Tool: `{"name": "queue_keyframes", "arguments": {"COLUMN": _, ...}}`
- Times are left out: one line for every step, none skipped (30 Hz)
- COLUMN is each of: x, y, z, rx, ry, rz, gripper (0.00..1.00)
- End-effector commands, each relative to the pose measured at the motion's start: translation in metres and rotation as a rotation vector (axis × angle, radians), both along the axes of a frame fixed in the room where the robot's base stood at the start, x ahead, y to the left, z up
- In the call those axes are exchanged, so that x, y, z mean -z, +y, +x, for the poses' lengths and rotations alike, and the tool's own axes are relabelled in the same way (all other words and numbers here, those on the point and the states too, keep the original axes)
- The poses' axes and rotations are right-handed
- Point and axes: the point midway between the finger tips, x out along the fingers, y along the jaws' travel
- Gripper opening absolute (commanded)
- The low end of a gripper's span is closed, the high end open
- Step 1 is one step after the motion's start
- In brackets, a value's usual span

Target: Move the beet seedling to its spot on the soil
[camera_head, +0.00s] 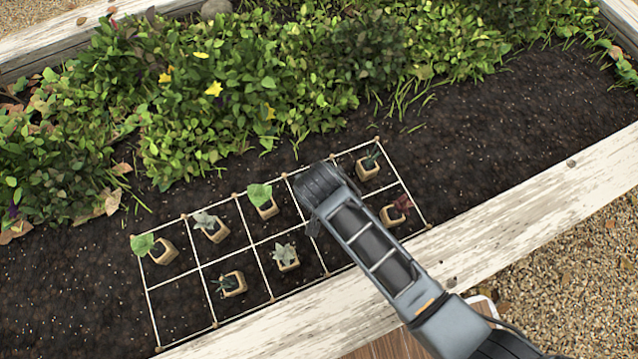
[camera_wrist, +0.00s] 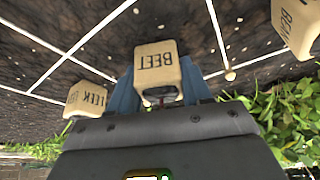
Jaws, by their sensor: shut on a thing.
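The beet pot (camera_wrist: 156,58), a tan block lettered BEET, is upside down in the wrist view. It sits between the blue fingers of my gripper (camera_wrist: 158,92), which is shut on it. Its leaves are mostly hidden behind the gripper. In the head view my gripper (camera_head: 318,184) is over the upper row of the string grid, and my arm hides the beet pot. I cannot tell whether the pot touches the soil. The soil (camera_wrist: 100,28) with white grid strings lies beyond it.
A leek pot (camera_wrist: 86,97) and a bean pot (camera_wrist: 295,27) flank the beet. A red-leaved seedling (camera_head: 394,214) stands right of my arm. Several other potted seedlings occupy cells to the left. Dense green plants (camera_head: 290,80) fill the back; a white wooden edge (camera_head: 530,200) runs along the front.

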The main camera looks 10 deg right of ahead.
Motion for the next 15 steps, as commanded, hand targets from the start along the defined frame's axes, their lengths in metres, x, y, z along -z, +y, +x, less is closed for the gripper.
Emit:
{"name": "queue_keyframes", "arguments": {"x": -0.0002, "y": 0.0002, "z": 0.0006, "rx": 0.000, "ry": -0.002, "rz": 0.001, "gripper": 0.18}}
{"name": "queue_keyframes", "arguments": {"x": -0.0008, "y": 0.0002, "z": 0.0007, "rx": 0.000, "ry": -0.002, "rz": 0.001, "gripper": 0.18}}
{"name": "queue_keyframes", "arguments": {"x": -0.0010, "y": 0.0001, "z": 0.0007, "rx": 0.000, "ry": -0.002, "rz": 0.001, "gripper": 0.18}}
{"name": "queue_keyframes", "arguments": {"x": -0.0010, "y": 0.0001, "z": 0.0006, "rx": 0.000, "ry": -0.002, "rz": 0.001, "gripper": 0.18}}
{"name": "queue_keyframes", "arguments": {"x": -0.0010, "y": 0.0000, "z": 0.0006, "rx": 0.000, "ry": -0.001, "rz": 0.001, "gripper": 0.18}}
{"name": "queue_keyframes", "arguments": {"x": -0.0009, "y": 0.0000, "z": 0.0005, "rx": 0.000, "ry": -0.001, "rz": 0.001, "gripper": 0.18}}
{"name": "queue_keyframes", "arguments": {"x": -0.0003, "y": -0.0001, "z": 0.0005, "rx": 0.000, "ry": -0.001, "rz": 0.001, "gripper": 0.18}}
{"name": "queue_keyframes", "arguments": {"x": 0.0005, "y": -0.0001, "z": 0.0005, "rx": 0.000, "ry": -0.001, "rz": 0.000, "gripper": 0.18}}
{"name": "queue_keyframes", "arguments": {"x": 0.0019, "y": -0.0002, "z": 0.0004, "rx": 0.001, "ry": -0.001, "rz": 0.000, "gripper": 0.18}}
{"name": "queue_keyframes", "arguments": {"x": 0.0028, "y": -0.0002, "z": 0.0005, "rx": 0.000, "ry": -0.001, "rz": 0.000, "gripper": 0.18}}
{"name": "queue_keyframes", "arguments": {"x": 0.0023, "y": -0.0002, "z": 0.0005, "rx": 0.001, "ry": -0.001, "rz": 0.001, "gripper": 0.51}}
{"name": "queue_keyframes", "arguments": {"x": 0.0020, "y": -0.0002, "z": 0.0005, "rx": 0.001, "ry": -0.001, "rz": 0.001, "gripper": 0.54}}
{"name": "queue_keyframes", "arguments": {"x": 0.0020, "y": -0.0002, "z": 0.0005, "rx": 0.001, "ry": -0.001, "rz": 0.001, "gripper": 0.57}}
{"name": "queue_keyframes", "arguments": {"x": 0.0020, "y": -0.0002, "z": 0.0004, "rx": 0.000, "ry": -0.001, "rz": 0.000, "gripper": 0.60}}
{"name": "queue_keyframes", "arguments": {"x": 0.0020, "y": -0.0002, "z": 0.0005, "rx": 0.000, "ry": -0.001, "rz": 0.000, "gripper": 0.64}}
